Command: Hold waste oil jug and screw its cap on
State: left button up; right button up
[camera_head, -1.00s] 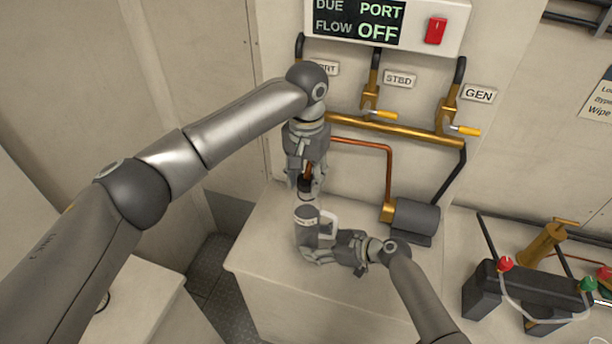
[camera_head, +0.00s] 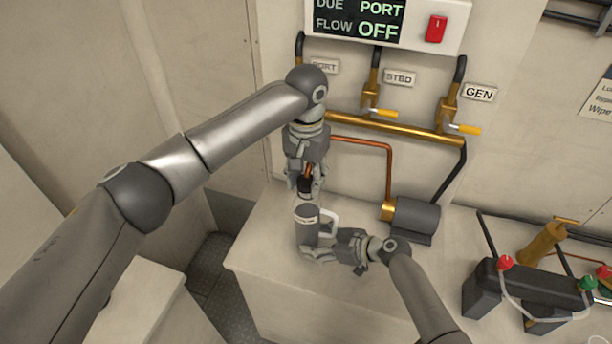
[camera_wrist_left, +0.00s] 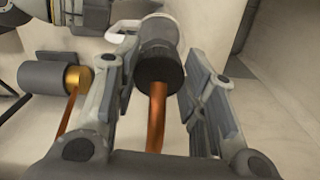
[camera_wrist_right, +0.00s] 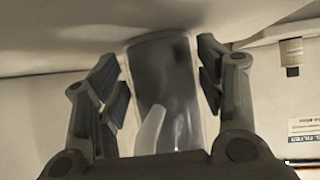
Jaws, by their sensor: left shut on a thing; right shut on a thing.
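The waste oil jug (camera_head: 307,230) is a grey cylinder with a white handle (camera_head: 331,218), held roughly upright over the pale locker top. My right gripper (camera_head: 318,254) is shut on its lower body from the right. In the right wrist view the jug (camera_wrist_right: 165,75) is between both fingers.
A grey pump (camera_head: 415,216) with a copper pipe (camera_head: 389,175) stands right of the jug. Brass valves and a brass pipe (camera_head: 400,130) line the wall behind. A black battery-like box (camera_head: 530,285) with red and green knobs is far right. The locker front (camera_head: 290,290) is clear.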

pick_arm(q)
jog(key=shift+f, duration=0.6)
pick_arm(e)
jog(key=shift+d, duration=0.1)
jog(key=shift+o, duration=1.3)
jog(key=c, duration=0.8)
